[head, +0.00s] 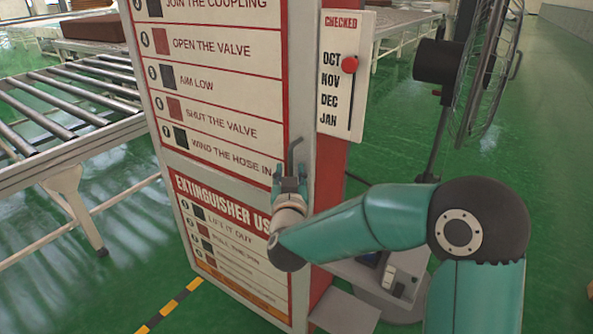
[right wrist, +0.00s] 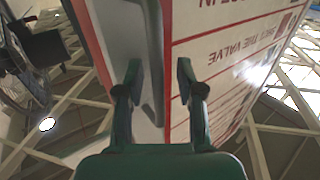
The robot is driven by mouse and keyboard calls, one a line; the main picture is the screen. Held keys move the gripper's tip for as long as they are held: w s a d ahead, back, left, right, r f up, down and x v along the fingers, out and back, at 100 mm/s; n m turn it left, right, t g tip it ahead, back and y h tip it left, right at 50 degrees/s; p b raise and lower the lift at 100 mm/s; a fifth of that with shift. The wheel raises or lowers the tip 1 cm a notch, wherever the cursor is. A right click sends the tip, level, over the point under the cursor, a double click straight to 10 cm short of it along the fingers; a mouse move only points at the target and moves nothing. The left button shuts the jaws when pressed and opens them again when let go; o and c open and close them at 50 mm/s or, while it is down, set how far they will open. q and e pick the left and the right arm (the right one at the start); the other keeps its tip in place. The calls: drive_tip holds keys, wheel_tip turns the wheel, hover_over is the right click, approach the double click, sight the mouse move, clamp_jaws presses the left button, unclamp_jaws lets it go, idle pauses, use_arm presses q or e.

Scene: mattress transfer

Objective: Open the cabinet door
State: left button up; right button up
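The cabinet door (head: 222,85) is the tall white front with red-edged instruction panels, and it looks shut. Its grey bar handle (head: 296,150) stands at the door's right edge. The handle also shows in the right wrist view (right wrist: 155,55). My right gripper (head: 290,172) is at the lower part of the handle. In the right wrist view my right gripper (right wrist: 160,85) is open, with one finger on each side of the handle's line. I cannot tell whether a finger touches it. My left gripper is not in view.
A "CHECKED" month board (head: 345,75) with a red knob is on the cabinet's right side. A black fan (head: 485,75) stands to the right. A roller conveyor (head: 70,110) stands to the left. Green floor (head: 150,240) is clear at the front left.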

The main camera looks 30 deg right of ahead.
clamp_jaws()
